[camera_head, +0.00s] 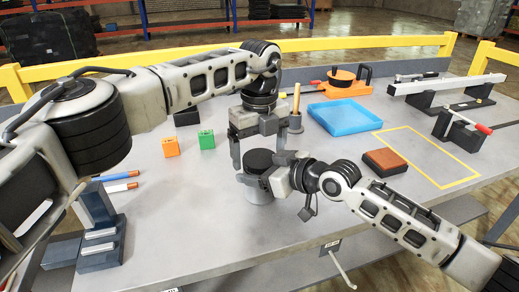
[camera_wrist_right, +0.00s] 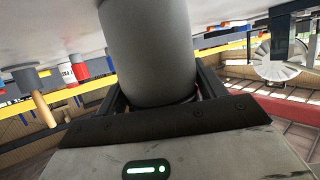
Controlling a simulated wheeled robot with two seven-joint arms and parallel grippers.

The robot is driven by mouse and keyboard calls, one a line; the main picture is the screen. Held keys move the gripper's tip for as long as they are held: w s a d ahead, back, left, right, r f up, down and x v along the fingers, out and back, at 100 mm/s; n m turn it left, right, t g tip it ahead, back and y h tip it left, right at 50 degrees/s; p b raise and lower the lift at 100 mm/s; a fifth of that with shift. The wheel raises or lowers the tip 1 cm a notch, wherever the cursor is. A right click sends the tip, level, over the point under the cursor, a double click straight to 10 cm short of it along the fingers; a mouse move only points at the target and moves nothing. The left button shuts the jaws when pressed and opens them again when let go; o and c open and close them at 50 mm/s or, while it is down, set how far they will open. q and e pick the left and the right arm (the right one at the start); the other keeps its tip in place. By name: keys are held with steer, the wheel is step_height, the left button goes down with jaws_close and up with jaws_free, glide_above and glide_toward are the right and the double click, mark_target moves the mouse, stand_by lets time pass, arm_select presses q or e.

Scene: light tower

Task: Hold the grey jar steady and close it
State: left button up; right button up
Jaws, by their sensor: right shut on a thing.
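The grey jar (camera_head: 259,194) stands upright on the table, with a black round lid (camera_head: 259,160) on its top; I cannot tell whether the lid is screwed down. My right gripper (camera_head: 268,182) comes in from the right and is shut on the jar's side. In the right wrist view the jar (camera_wrist_right: 150,55) fills the space between the fingers (camera_wrist_right: 158,90). My left gripper (camera_head: 259,160) points down from above, its fingers apart on either side of the lid. I see no clear contact with the lid, and the right finger's tip is partly hidden.
Orange (camera_head: 170,146) and green (camera_head: 206,139) blocks stand left of the jar. A blue tray (camera_head: 345,117), a brown-topped block (camera_head: 385,161) and a yellow outlined area (camera_head: 427,157) lie to the right. A dark holder (camera_head: 101,242) is at front left. The front middle of the table is clear.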

arm_select(q)
steer(key=shift+r, duration=2.25)
steer(key=shift+c, duration=0.3)
steer(key=n, duration=0.1)
steer(key=r+n, duration=0.1)
steer(key=shift+d+r+n, duration=0.1)
steer(key=shift+r+n, duration=0.15)
steer(key=shift+n, duration=0.05)
steer(key=r+n, duration=0.1)
steer(key=n, duration=0.1)
steer(key=r+n, duration=0.1)
steer(key=shift+n, duration=0.4)
steer(key=shift+f, duration=4.1)
